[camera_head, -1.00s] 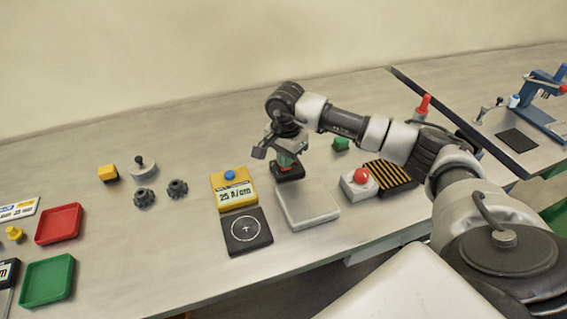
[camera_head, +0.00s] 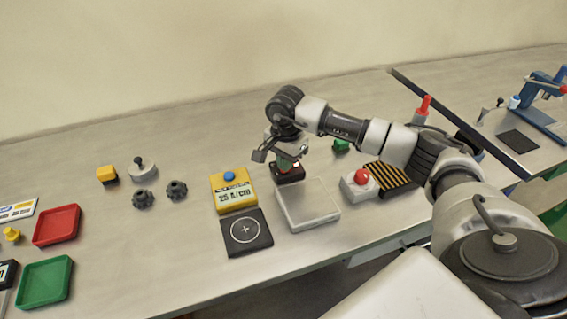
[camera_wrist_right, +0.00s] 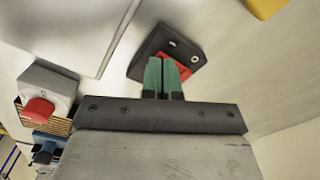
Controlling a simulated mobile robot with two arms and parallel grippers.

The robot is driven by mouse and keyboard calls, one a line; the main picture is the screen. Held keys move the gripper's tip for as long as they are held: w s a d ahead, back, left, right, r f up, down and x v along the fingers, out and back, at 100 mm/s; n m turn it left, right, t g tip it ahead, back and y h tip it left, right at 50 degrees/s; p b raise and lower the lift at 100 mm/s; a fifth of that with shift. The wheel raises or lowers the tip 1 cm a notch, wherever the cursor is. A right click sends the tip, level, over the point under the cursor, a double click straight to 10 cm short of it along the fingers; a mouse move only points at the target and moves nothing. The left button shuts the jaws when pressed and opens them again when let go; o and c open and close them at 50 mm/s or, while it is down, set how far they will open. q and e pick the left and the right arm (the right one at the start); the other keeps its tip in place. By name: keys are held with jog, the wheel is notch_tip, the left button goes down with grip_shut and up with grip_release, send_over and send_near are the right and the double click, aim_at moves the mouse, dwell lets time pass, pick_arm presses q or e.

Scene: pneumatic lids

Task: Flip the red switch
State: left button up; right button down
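The red switch is a black block with a red rocker. In the head view the black block (camera_head: 288,176) stands on the bench behind the white-grey pad, partly hidden under my right gripper (camera_head: 290,161). In the right wrist view the red rocker (camera_wrist_right: 180,70) shows on the block's sloping top, beside two bright screws. The green fingers of my right gripper (camera_wrist_right: 162,64) are shut together with nothing between them. Their tips are at the rocker and cover part of it; I cannot tell whether they touch it. My left gripper is in neither view.
A white box with a red button (camera_head: 361,177) and a striped black-yellow block (camera_head: 392,175) stand to the right. The pale pad (camera_head: 313,206) lies in front. A yellow display box (camera_head: 233,192) and dark target plate (camera_head: 245,231) are left. Free bench lies behind.

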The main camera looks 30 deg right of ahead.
jog(key=shift+r+p, duration=0.4)
jog(key=shift+r, duration=0.3)
jog(key=shift+r+p, duration=1.35)
jog(key=shift+r, duration=1.35)
jog(key=shift+f, duration=0.1)
